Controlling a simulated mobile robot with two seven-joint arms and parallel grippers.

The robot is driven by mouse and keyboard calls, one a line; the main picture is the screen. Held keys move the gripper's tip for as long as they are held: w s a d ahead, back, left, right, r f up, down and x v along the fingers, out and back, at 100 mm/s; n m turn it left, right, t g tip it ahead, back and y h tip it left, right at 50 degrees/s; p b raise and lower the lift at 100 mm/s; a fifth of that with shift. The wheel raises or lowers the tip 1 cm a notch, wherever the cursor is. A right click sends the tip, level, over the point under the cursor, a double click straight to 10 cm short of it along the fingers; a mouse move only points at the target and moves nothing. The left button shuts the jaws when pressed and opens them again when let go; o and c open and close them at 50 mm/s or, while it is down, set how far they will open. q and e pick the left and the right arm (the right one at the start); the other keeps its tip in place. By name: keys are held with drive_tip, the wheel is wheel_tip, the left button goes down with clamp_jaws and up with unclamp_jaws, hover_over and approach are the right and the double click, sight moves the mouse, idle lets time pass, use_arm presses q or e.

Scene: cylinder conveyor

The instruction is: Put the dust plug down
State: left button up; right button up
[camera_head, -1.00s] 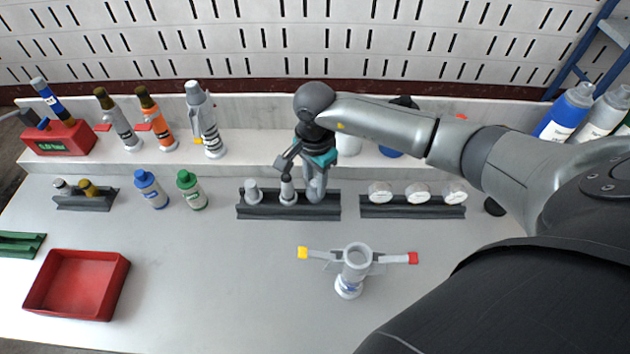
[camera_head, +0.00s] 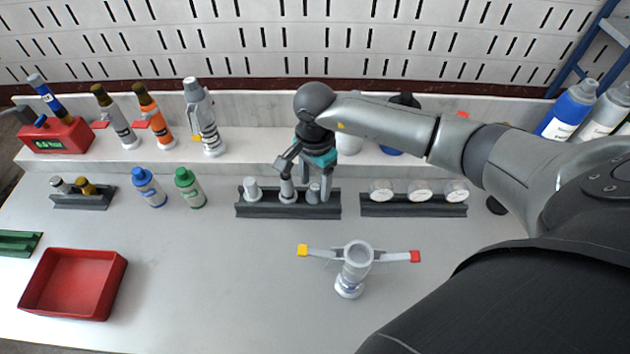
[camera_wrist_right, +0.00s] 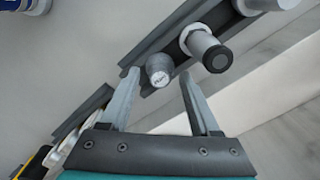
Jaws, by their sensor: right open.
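A small light grey plug (camera_head: 313,195), which I take to be the dust plug, stands in the right end of the dark middle rack (camera_head: 258,211). In the right wrist view the plug (camera_wrist_right: 158,70) has a pale labelled top and sits between my right gripper's fingertips, with a gap on each side. My right gripper (camera_head: 309,176) is open over that end of the rack. In the wrist view the open jaws (camera_wrist_right: 158,82) show clearly. My left gripper is not in view.
A taller dark-tipped part (camera_head: 287,192) and a white part (camera_head: 251,190) stand in the same rack, close beside the plug. Another rack (camera_head: 412,210) with white round parts is to the right. A grey fixture (camera_head: 355,268) with yellow and red ends stands in front. A red tray (camera_head: 118,284) lies left.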

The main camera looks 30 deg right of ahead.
sight(315, 187)
drive_tip(key=shift+r+p, duration=0.8)
wheel_tip(315, 187, up, 12)
drive_tip(key=p, duration=0.1)
drive_tip(key=shift+f, duration=0.2)
idle(0.8)
